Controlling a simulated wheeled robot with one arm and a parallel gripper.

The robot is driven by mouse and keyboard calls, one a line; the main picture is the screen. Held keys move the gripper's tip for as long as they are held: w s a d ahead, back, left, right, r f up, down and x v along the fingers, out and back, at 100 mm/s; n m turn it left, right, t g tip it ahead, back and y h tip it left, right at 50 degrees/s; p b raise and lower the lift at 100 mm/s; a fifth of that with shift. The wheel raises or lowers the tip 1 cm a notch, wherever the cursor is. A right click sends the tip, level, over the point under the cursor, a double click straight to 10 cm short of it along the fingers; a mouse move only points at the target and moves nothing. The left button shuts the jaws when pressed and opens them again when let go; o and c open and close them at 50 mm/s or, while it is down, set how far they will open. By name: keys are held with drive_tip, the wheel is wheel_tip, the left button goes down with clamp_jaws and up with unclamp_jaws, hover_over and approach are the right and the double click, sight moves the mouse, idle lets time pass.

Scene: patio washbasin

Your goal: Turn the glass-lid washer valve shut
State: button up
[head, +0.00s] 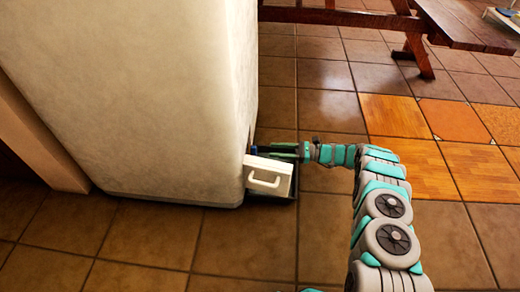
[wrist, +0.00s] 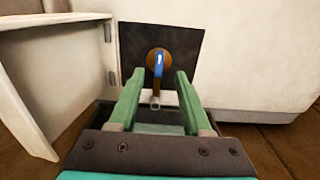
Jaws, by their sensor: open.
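The valve (wrist: 155,58) shows in the wrist view as a round brass-coloured body on a dark square panel (wrist: 188,48). Its blue lever (wrist: 158,66) stands nearly upright in the picture, with a small spout end (wrist: 155,103) below. My gripper (wrist: 158,76) is open, with one green finger on each side of the lever and spout. I see no contact with the lever. In the head view my gripper (head: 278,150) reaches in behind the small white door, and a bit of blue (head: 254,150) shows beside it. The door hides most of the valve there.
The white door (head: 268,176) with its handle stands open from the pale block (head: 150,80); it is close on the left in the wrist view (wrist: 50,75). A dark box (head: 284,194) sits low beneath the valve. Tiled floor is clear; a wooden bench (head: 465,25) stands far right.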

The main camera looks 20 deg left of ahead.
sight(252, 151)
drive_tip(key=x, duration=0.6)
drive_tip(key=shift+s+a, duration=0.2)
drive_tip(key=shift+a, duration=0.15)
clamp_jaws()
